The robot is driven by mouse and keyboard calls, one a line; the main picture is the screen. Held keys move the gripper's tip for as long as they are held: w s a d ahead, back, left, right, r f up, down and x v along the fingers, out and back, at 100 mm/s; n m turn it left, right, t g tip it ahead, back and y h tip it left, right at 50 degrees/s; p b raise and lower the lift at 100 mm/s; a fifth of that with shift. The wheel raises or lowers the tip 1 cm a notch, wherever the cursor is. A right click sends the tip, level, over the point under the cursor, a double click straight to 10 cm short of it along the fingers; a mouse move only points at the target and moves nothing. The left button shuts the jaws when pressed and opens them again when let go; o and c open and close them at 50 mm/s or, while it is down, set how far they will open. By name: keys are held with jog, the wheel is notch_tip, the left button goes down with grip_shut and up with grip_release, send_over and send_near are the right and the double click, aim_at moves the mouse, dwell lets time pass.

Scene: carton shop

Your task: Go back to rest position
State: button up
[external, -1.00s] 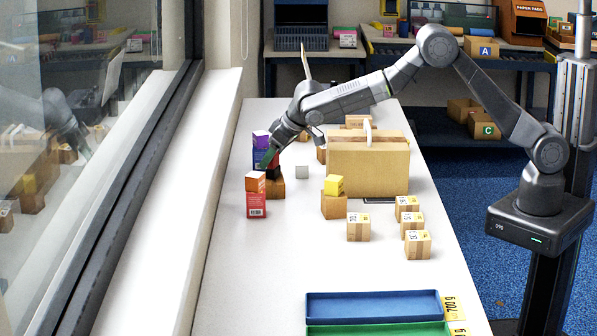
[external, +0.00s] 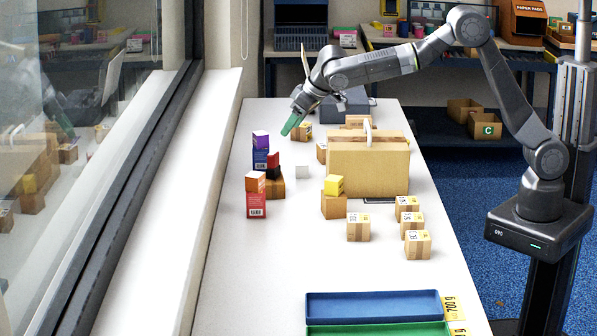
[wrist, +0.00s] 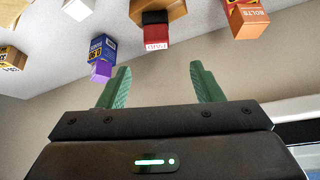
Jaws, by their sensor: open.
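My gripper (external: 292,126) is raised over the far part of the table, above and behind the box stacks. Its green fingers point down and to the left. In the wrist view the two fingers (wrist: 162,84) stand wide apart with nothing between them. In the external view a red cube (external: 273,159) sits on a black cube (external: 272,173), which rests on a brown box (external: 276,188). The red cube also shows in the wrist view (wrist: 156,36), clear of the fingers.
An orange cube (external: 255,181) tops a red box (external: 256,206); a purple cube (external: 260,139) tops a blue box (external: 260,160). A pale cube (external: 302,172), a yellow cube (external: 334,184) on a carton and a large carton (external: 368,170) stand nearby. A window lies left.

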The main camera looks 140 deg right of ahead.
aim_at(272, 153)
jog(key=p+x, duration=0.1)
jog(key=x, duration=1.1)
jog(key=shift+f, duration=0.35)
jog(key=shift+r, duration=1.8)
jog(key=shift+f, duration=0.1)
